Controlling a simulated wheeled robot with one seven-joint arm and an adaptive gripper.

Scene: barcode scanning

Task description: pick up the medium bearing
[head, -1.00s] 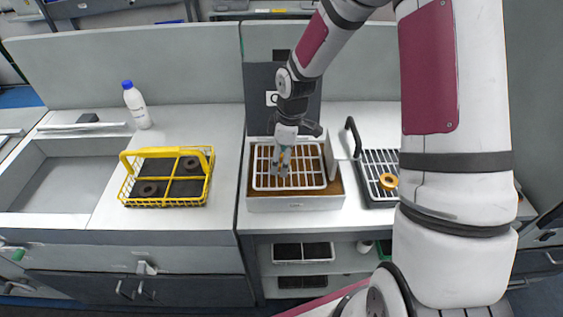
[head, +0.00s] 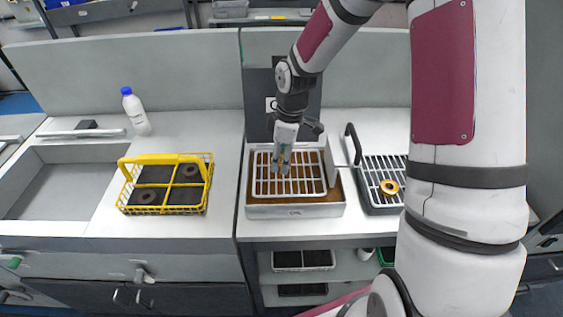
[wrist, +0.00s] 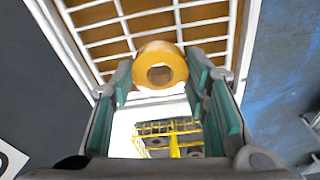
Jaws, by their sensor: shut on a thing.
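My gripper (head: 284,160) is over the white wire rack in the metal tray. In the wrist view my gripper (wrist: 165,85) is shut on an orange-brown ring bearing (wrist: 160,50), with its hole facing the camera. The bearing is held between the green finger pads, over the rack's near edge in that view. In the head view the held bearing is too small and covered to make out. A second orange ring (head: 389,193) lies on the dark-framed rack at the right. Two dark rings (head: 148,196) (head: 190,170) sit in the yellow basket. Which size each one is, I cannot tell.
The metal tray (head: 295,211) holds brown liquid under the white rack (head: 258,183). A yellow wire basket (head: 125,170) stands left, with free counter between. A white bottle with a blue cap (head: 136,112) stands behind. The dark-framed rack (head: 372,207) has an upright black handle.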

